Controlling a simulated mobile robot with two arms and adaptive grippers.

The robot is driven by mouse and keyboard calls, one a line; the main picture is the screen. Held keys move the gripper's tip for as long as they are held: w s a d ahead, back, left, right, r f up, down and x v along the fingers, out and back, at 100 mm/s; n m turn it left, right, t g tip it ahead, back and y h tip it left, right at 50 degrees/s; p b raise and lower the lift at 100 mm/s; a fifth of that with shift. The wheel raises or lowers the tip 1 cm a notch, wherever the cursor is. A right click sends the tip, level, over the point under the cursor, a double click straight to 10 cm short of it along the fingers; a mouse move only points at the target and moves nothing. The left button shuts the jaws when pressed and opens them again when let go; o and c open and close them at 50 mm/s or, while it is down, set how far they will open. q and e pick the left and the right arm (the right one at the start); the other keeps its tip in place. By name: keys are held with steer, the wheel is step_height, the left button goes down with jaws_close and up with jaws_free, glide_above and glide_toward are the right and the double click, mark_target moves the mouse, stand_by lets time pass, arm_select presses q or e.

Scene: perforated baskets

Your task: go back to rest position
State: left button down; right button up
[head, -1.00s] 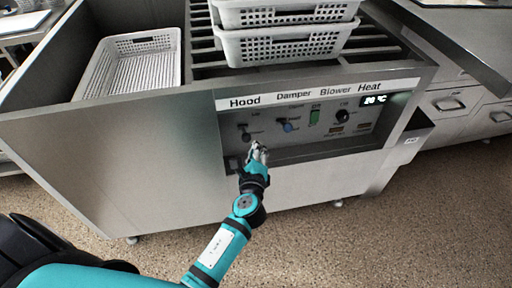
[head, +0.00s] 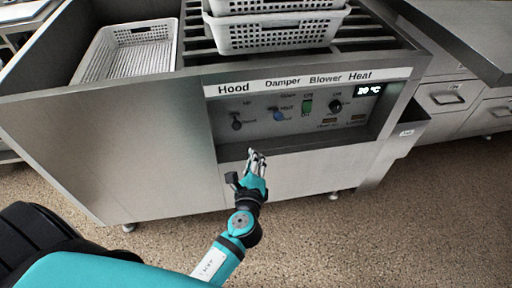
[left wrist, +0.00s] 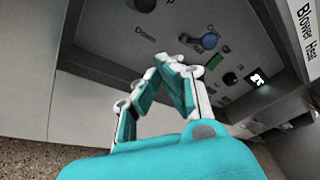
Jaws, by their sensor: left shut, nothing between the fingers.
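My left gripper (head: 256,154) is in front of the steel machine, just below its control panel (head: 300,108). It is shut and empty, and its fingers touch no knob that I can see. In the left wrist view the fingertips of my left gripper (left wrist: 168,62) meet, with the panel beyond them. The panel carries a dark Hood knob (head: 236,124), a blue Damper knob (head: 278,115), a green Blower switch (head: 307,106) and a black Heat knob (head: 335,106). The display (head: 369,90) appears to read 20 °C. My right gripper does not show.
A white perforated basket (head: 128,62) sits in the machine's left bay. Stacked white baskets (head: 275,33) stand on the slatted top. A steel cabinet with drawers (head: 447,97) is at the right. The speckled floor (head: 400,220) in front is clear.

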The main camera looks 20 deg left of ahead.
arm_select(q)
steer(key=shift+v, duration=0.85)
